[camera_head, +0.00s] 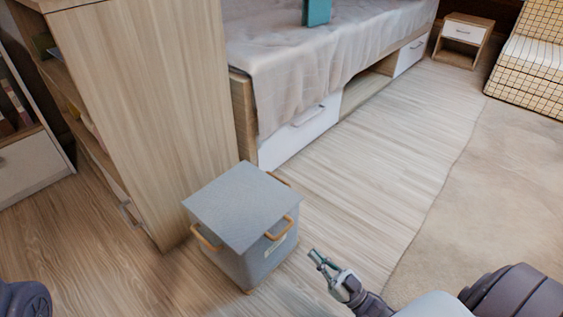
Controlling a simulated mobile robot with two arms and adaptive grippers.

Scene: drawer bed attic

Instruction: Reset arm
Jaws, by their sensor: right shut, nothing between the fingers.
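My right gripper (319,258) is at the lower middle of the head view, pointing up and to the left. Its fingers are shut with nothing between them. It is just to the right of a grey lidded storage box (240,215) and appears apart from it. My right arm (430,305) comes in from the lower right. At the lower left corner a dark rounded part of my own body shows; my left gripper is not in view.
A wooden cabinet (150,100) stands behind and left of the box. A bed with a pale cover (320,60) and white drawers (300,135) runs along the back. A nightstand (462,38) and a checkered seat (530,60) are far right. Wooden floor and a beige rug (500,190) are clear.

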